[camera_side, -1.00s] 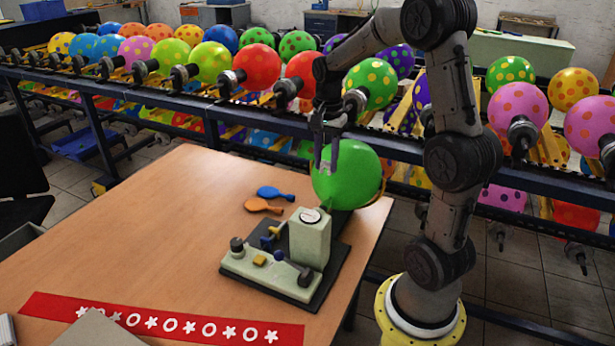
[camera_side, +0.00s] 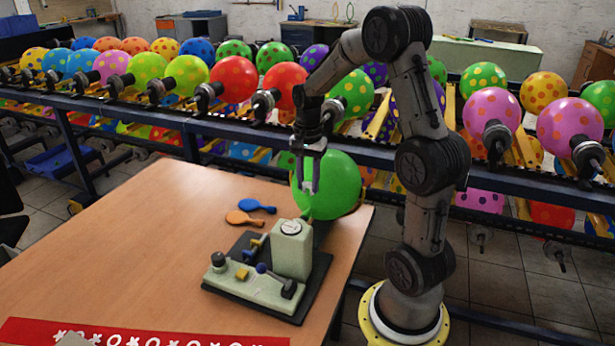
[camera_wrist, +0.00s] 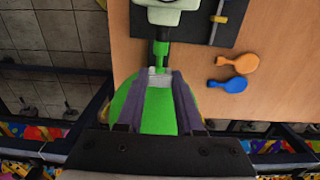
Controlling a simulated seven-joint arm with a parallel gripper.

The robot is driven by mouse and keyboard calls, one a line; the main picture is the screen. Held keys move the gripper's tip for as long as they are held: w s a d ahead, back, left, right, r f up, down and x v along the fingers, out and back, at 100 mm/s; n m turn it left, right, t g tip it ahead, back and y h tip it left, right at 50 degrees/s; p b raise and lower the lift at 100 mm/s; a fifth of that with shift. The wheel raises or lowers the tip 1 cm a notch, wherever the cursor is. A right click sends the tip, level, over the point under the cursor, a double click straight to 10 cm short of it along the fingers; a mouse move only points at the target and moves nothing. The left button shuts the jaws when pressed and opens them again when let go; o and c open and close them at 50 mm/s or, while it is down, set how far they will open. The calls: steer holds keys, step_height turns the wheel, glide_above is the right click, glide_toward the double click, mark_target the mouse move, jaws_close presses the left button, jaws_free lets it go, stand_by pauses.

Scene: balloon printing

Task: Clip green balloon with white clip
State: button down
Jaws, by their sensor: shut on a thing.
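The green balloon (camera_side: 335,187) is a large inflated ball beside the pale green machine (camera_side: 291,250) at the table's far right edge. In the wrist view the balloon (camera_wrist: 158,112) lies below my fingers, and its narrow green neck (camera_wrist: 161,55) runs to the machine. My gripper (camera_side: 311,188) points down in front of the balloon. In the wrist view my gripper (camera_wrist: 160,77) is shut on a small pale piece, apparently the white clip (camera_wrist: 157,71), close to the neck. I cannot tell whether the clip touches or surrounds the neck.
A blue paddle-shaped piece (camera_side: 257,206) and an orange one (camera_side: 245,218) lie on the table (camera_side: 160,240) left of the machine. A red banner (camera_side: 140,335) lies at the front. A rack rail (camera_side: 230,130) with several dotted balloons runs behind. The table's left part is clear.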

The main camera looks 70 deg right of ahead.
mark_target(309, 210)
steer(key=shift+d+f, duration=0.2)
steer(key=shift+f, duration=0.75)
steer(key=shift+d+f, duration=0.1)
steer(key=shift+f, duration=1.3)
steer(key=shift+f, duration=1.55)
steer(key=shift+c, duration=2.4)
jaws_free()
steer(key=shift+r, duration=0.1)
steer(key=shift+r, duration=4.45)
